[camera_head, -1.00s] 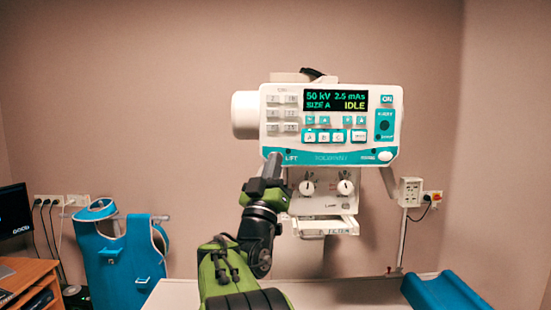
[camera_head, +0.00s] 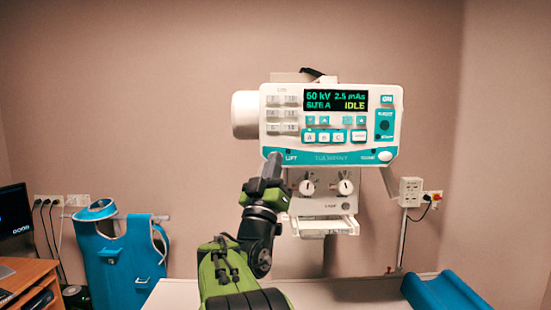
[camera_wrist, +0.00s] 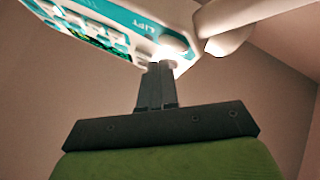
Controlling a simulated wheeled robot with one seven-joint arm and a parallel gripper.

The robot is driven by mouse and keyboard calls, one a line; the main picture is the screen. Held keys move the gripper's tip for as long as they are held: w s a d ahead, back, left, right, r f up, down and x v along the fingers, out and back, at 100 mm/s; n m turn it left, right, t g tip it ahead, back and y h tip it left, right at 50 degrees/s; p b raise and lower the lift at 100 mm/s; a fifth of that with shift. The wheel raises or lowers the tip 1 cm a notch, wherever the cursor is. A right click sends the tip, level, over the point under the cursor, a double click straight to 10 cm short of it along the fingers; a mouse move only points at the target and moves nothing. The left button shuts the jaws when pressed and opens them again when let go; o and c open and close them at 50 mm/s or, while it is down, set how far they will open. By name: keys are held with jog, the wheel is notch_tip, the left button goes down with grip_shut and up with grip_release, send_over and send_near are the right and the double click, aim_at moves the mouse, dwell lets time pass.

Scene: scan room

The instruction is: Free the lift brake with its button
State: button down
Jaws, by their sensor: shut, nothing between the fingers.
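The X-ray unit's control panel (camera_head: 333,125) has a teal lower strip with the LIFT label (camera_head: 291,157) at its lower left. My gripper (camera_head: 273,158) is shut and empty, its fingertips at that corner just left of the label. In the head view the tips cover the spot where a lift button would sit. In the wrist view a pale rounded button (camera_wrist: 176,46) shows beside the LIFT lettering (camera_wrist: 146,27), right at the tips of my gripper (camera_wrist: 160,67). I cannot tell whether the tips touch or press it. The display (camera_head: 336,100) reads IDLE.
A white oval button (camera_head: 385,156) is at the panel's lower right. Two knobs (camera_head: 307,187) sit below the panel. A table (camera_head: 345,290) with a blue cushion (camera_head: 445,292) spans the front. A blue apron (camera_head: 122,255) hangs at left, near a desk (camera_head: 30,280).

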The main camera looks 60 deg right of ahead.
jog(key=shift+w+d, duration=0.2)
jog(key=shift+d, duration=0.2)
jog(key=shift+w+d, duration=0.15)
jog(key=shift+d, duration=0.2)
dwell(0.6)
jog(key=shift+a, duration=0.1)
jog(key=shift+s+a+b, duration=0.4)
jog(key=shift+a+b, duration=0.15)
jog(key=shift+a, duration=0.1)
